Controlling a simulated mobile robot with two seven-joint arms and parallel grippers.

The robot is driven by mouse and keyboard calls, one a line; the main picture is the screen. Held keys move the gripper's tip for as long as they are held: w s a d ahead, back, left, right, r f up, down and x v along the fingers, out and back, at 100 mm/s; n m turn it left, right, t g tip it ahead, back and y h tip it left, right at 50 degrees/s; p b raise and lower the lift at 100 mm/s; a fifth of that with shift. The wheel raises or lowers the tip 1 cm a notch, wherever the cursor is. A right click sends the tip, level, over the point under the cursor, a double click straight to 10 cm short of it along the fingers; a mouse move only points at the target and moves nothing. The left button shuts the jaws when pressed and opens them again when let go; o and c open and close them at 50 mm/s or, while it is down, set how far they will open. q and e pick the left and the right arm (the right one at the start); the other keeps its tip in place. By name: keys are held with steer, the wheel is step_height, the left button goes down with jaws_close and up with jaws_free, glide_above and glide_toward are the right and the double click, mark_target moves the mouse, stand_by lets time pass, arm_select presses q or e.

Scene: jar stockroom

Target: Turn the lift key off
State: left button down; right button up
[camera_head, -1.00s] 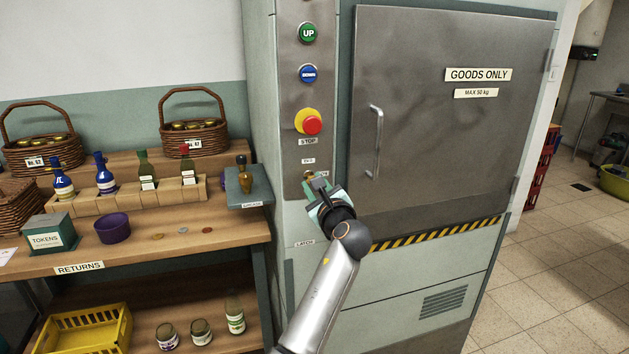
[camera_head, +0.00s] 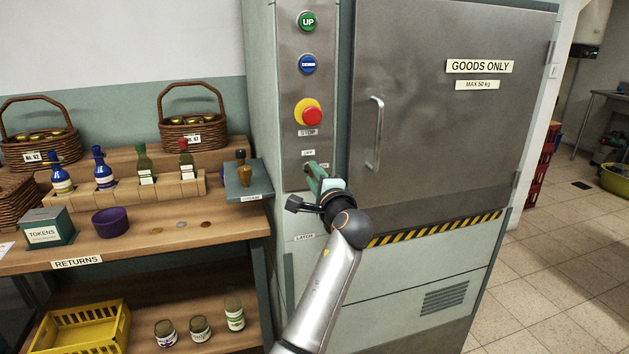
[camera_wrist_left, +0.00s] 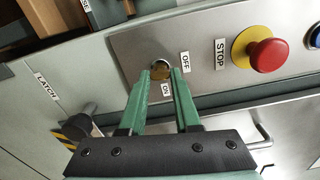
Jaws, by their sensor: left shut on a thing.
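The lift key (camera_wrist_left: 161,69) is a small brass-coloured piece in the steel control panel (camera_head: 325,85), below the red stop button. My left gripper (camera_head: 311,170) is at the panel with its green fingers shut on the key. In the left wrist view, the fingertips (camera_wrist_left: 161,74) lie on both sides of the key. The OFF label (camera_wrist_left: 185,62) and the ON label (camera_wrist_left: 166,88) sit beside it. In the head view the fingers hide the key. I cannot tell which label it points to. My right gripper is out of view.
The red stop button (camera_head: 312,116) is above the key, with blue (camera_head: 308,64) and green (camera_head: 308,22) buttons higher up. The lift door handle (camera_head: 376,133) is close on the right.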

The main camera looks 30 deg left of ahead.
arm_select(q)
steer(key=shift+n, duration=0.7)
steer(key=shift+n+b, duration=0.3)
steer(key=c, duration=0.6)
jaws_free()
